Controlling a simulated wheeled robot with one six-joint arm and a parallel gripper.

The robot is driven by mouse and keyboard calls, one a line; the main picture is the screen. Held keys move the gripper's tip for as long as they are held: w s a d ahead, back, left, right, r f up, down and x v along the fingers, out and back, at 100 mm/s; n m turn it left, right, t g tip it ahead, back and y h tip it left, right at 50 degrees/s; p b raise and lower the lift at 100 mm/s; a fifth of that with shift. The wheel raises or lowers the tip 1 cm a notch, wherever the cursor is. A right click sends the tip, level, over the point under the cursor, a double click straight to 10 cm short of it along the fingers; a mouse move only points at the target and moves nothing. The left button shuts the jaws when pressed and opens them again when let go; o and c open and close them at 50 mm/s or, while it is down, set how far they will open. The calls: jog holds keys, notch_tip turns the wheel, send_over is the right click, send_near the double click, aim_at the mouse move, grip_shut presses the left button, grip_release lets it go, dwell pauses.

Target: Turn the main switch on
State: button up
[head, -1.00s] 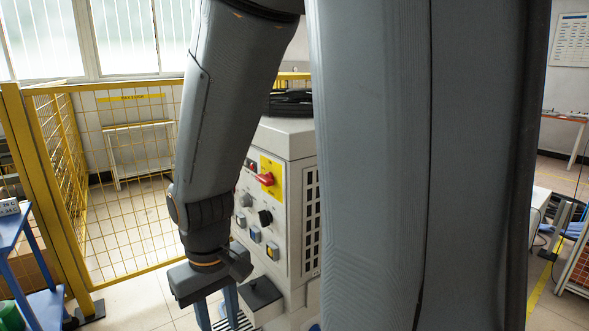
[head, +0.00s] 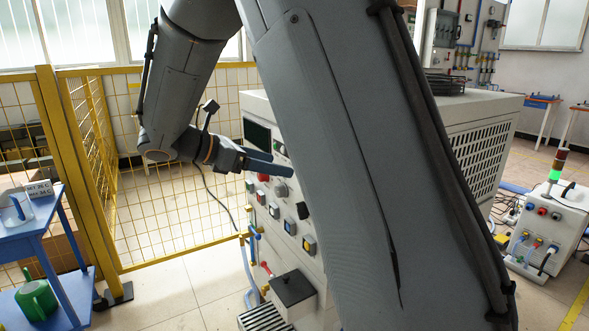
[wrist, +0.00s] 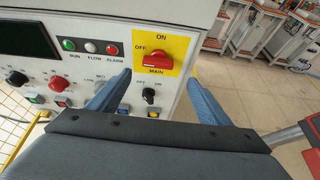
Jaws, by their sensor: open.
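The main switch (wrist: 152,57) is a red rotary handle on a yellow plate in the wrist view. Its handle lies horizontally, with OFF at its left, ON above and MAIN below. It sits on the front panel of the pale heater cabinet (head: 255,103). My gripper (wrist: 158,78) is open and empty, its two blue fingers apart and pointing at the panel. In the wrist view the switch lies between and beyond the fingertips, with no contact visible. In the head view my gripper (head: 281,164) is beside the panel, and my arm hides the switch.
A black OFF/ON knob (wrist: 149,95) sits just below the main switch. A yellow mesh fence (head: 165,210) stands left of the cabinet. A blue cart (head: 45,220) is at far left.

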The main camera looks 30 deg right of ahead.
jog(key=x, duration=0.7)
jog(key=shift+w+d+r+p, duration=0.2)
jog(key=shift+w+d+p, duration=0.1)
jog(key=shift+d+p, duration=0.1)
jog(key=c, duration=1)
jog(key=shift+c, duration=0.2)
